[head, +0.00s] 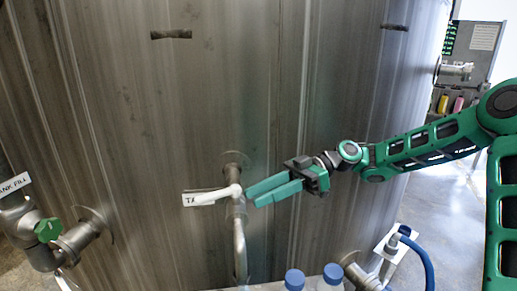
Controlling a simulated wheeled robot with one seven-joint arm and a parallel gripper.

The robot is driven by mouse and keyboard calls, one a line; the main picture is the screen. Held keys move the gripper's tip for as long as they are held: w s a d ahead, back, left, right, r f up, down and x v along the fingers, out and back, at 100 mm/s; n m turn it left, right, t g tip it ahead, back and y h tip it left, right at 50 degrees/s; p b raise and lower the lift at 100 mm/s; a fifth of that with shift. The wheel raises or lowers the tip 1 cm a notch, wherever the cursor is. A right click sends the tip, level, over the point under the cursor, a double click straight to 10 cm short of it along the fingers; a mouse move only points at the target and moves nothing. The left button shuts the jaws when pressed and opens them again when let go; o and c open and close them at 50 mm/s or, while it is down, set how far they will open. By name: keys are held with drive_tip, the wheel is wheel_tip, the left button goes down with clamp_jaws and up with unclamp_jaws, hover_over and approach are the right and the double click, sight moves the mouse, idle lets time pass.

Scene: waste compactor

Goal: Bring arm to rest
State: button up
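My arm reaches in from the right of the head view. My gripper (252,197) is at its end, with two long green fingers pointing left. The fingers lie close together, and I cannot tell whether a gap is left between them. The fingertips are just right of a tap (236,205) with a white lever handle (212,196). I cannot tell whether they touch it. The handle points left across a white label. I see no object clearly held.
A large metal tank (140,110) fills the background. A pipe valve with a green knob (47,229) is at lower left. Blue-capped bottles (295,279) stand at the bottom. A blue hose (425,262) is at lower right, and a control box (468,50) is at upper right.

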drive_tip(key=s+d+f+m+t+h, duration=0.3)
drive_tip(key=d+f+m+t+h, duration=0.2)
drive_tip(key=d+f+m+h, duration=0.7)
drive_tip(key=s+d+r+m+t, duration=0.1)
drive_tip(key=s+d+m, duration=0.3)
drive_tip(key=d, duration=0.5)
drive_tip(key=s+d+m+t, duration=0.1)
drive_tip(key=s+d+m, duration=0.25)
drive_tip(key=d, duration=0.65)
drive_tip(key=s+d+r+m+h, duration=0.1)
drive_tip(key=s+d+m+h, duration=0.1)
drive_tip(key=s+d+m, duration=0.6)
drive_tip(key=s, duration=0.5)
drive_tip(key=shift+s+d+r, duration=0.35)
drive_tip(key=shift+d+r, duration=0.05)
